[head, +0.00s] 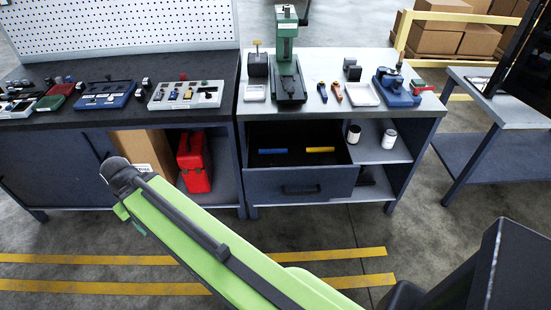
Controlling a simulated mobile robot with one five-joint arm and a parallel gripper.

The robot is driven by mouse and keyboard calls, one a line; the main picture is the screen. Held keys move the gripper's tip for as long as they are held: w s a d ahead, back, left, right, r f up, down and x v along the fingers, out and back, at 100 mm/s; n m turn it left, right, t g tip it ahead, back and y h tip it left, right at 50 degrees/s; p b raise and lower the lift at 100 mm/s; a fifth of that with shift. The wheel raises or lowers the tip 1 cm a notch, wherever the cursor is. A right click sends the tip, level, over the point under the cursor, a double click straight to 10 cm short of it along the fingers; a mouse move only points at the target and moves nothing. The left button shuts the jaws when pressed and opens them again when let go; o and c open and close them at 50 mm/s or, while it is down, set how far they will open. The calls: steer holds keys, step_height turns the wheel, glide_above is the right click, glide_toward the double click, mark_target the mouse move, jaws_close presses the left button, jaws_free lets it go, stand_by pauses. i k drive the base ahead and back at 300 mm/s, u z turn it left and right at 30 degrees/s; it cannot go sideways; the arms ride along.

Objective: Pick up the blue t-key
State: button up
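No piece in view can be made out for certain as a blue t-key. A small blue bar (272,151) lies in the open drawer (301,190), left of a yellow bar (320,149). A small blue-handled tool (322,91) lies on the grey workbench top (338,62), next to an orange-handled tool (337,92). Both are too small to tell their shape. My green arm reaches from the lower right up to the left, in front of the bench. No gripper fingers show.
A green press (286,55) and a blue vise (397,88) stand on the bench. Shelves (379,150) right of the drawer hold white-topped cans. A red case (194,160) sits under the left bench. A side table (500,107) is at right. Striped floor is clear in front.

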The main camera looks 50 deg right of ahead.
mark_target(273, 163)
steer(key=i, duration=0.95)
steer(key=u, duration=0.05)
